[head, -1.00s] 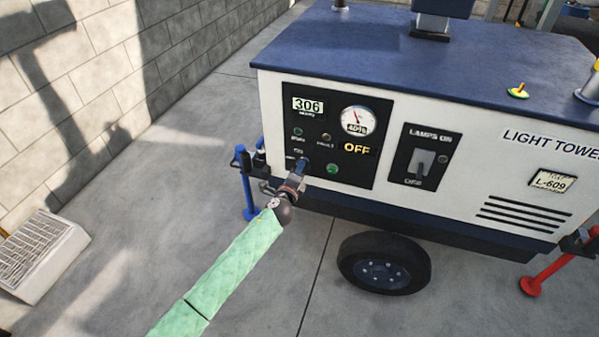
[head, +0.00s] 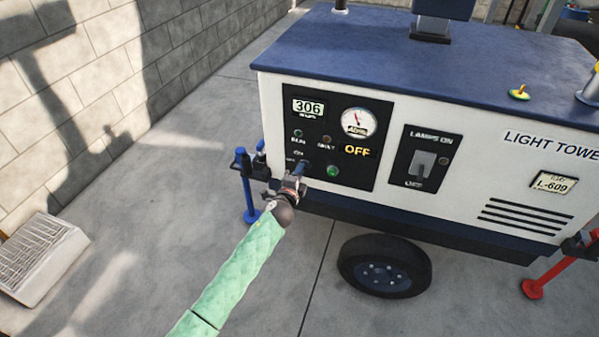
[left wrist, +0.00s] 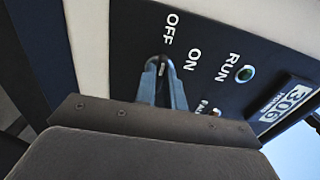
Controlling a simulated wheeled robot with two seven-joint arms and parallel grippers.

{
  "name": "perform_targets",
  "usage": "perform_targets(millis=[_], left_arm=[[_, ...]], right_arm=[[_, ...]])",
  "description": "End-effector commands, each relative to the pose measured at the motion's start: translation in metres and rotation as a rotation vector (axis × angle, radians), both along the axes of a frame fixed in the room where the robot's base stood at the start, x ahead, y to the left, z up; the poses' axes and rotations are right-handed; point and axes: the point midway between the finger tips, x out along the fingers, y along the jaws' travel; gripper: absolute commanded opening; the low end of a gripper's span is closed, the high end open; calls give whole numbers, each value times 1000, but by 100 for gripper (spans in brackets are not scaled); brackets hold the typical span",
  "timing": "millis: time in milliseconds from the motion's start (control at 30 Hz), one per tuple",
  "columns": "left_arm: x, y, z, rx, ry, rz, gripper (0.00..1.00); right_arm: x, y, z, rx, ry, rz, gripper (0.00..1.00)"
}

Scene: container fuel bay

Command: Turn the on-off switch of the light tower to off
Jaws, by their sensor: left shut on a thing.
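The light tower (head: 480,185) is a white box with a blue top. On its black control panel (head: 385,110) a yellow display reads OFF. The on-off switch (left wrist: 163,66) is a small round knob with a white mark, beside the printed OFF and ON in the left wrist view. My left gripper (head: 299,172) is at the panel's lower left corner; in the left wrist view its fingers (left wrist: 166,78) are closed around the knob. The gripper hides the knob in the head view, and the fingers cover part of it in the wrist view. My right gripper is not in view.
A gauge (head: 359,122), an hour meter (head: 308,107) and a green light (head: 333,171) are on the same panel. A separate lamps switch (head: 423,163) is to the right. A blue jack leg (head: 246,190) stands left of my gripper.

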Motion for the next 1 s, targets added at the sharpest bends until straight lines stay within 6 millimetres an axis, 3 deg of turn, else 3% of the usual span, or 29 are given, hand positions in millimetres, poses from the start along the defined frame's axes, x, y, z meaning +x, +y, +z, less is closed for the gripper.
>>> perform_targets(millis=[100,133,233,567,1000], left_arm=[[1,2,0,0,1,3,0],[1,2,0,0,1,3,15],[1,1,0,1,1,2,33],[-2,1,0,1,0,1,33],[-58,20,-1,1,1,1,33]], right_arm=[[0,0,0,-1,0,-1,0],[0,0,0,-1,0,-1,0],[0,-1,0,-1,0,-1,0],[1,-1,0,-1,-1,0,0],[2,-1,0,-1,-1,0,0]])
